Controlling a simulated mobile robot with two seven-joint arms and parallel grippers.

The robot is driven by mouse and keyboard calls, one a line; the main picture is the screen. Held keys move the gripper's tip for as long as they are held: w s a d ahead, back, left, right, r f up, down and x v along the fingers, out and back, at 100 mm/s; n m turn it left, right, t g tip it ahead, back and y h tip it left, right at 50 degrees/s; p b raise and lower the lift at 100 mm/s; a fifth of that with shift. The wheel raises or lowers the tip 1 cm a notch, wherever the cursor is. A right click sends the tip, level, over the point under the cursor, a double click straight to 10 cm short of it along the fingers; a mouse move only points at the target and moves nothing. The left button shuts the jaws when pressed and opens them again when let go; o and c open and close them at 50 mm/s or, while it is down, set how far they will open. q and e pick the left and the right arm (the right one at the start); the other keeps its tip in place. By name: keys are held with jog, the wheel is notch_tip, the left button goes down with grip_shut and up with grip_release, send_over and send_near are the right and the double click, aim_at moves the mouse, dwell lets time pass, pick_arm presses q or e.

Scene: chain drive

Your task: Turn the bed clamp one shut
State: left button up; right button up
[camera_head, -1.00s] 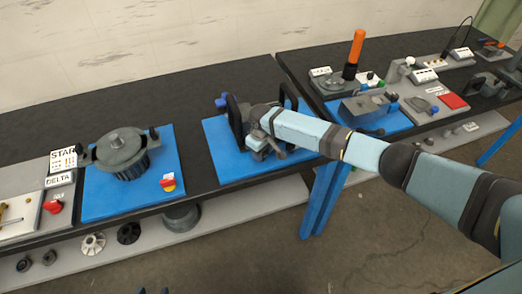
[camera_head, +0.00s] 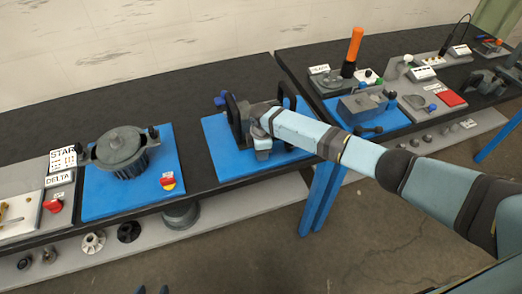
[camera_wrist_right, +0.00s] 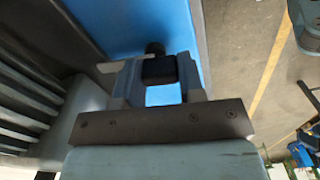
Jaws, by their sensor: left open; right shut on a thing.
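The machine with dark upright plates (camera_head: 234,112) stands on a blue base plate (camera_head: 222,165) in the middle of the head view. My right gripper (camera_head: 262,148) is at the front of this machine, with its arm coming in from the right. In the right wrist view, the right gripper (camera_wrist_right: 160,80) is shut on a small dark block (camera_wrist_right: 158,70), which I take to be the handle of bed clamp one. The rest of the clamp is hidden by the gripper and wrist. My left gripper (camera_head: 152,290) shows only its dark tips at the bottom edge, open and empty.
A grey motor (camera_head: 120,150) on a blue plate stands to the left, near a red knob (camera_head: 168,181). A blue knob (camera_head: 220,101) is at the machine's left. An orange-handled tool (camera_head: 354,45) and other fixtures stand right. The black table behind is clear.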

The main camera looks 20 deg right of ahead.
jog(key=shift+n, duration=1)
jog(key=o, duration=0.9)
jog(key=shift+o, duration=0.2)
notch_tip(320, 180, up, 14)
jog(key=b, duration=0.1)
jog(key=shift+b, duration=0.4)
